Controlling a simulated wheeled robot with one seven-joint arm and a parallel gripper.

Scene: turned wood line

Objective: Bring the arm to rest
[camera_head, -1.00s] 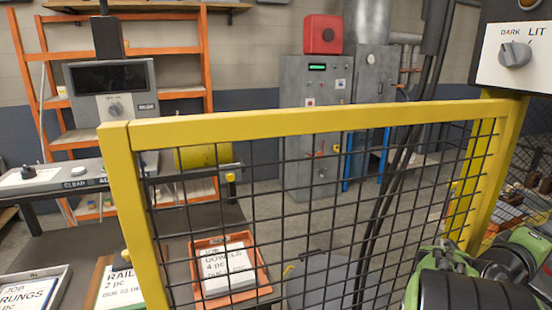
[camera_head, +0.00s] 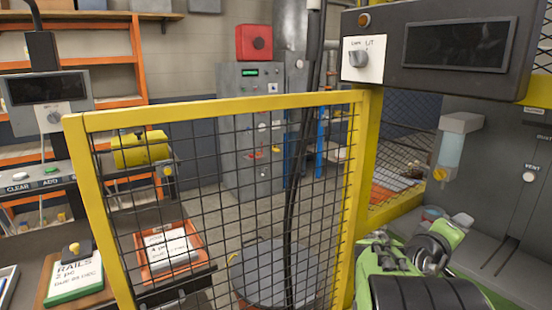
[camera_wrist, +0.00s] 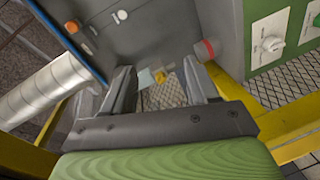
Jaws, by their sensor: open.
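My gripper (camera_wrist: 160,82) shows in the wrist view with its two grey fingers apart and nothing between them. Beyond the fingers are a grey machine panel (camera_wrist: 185,25), a yellow frame and wire mesh, all at some distance. In the head view my green and black arm is at the lower right, in front of the grey machine and right of the yellow mesh guard (camera_head: 230,112). The gripper's fingers cannot be made out in the head view.
An orange tray (camera_head: 205,262) with a white card is behind the mesh. A rails card (camera_head: 75,278) lies at the lower left. A control box with a dark screen (camera_head: 460,45) overhangs the arm, and a dispenser bottle (camera_head: 452,150) hangs on the machine wall.

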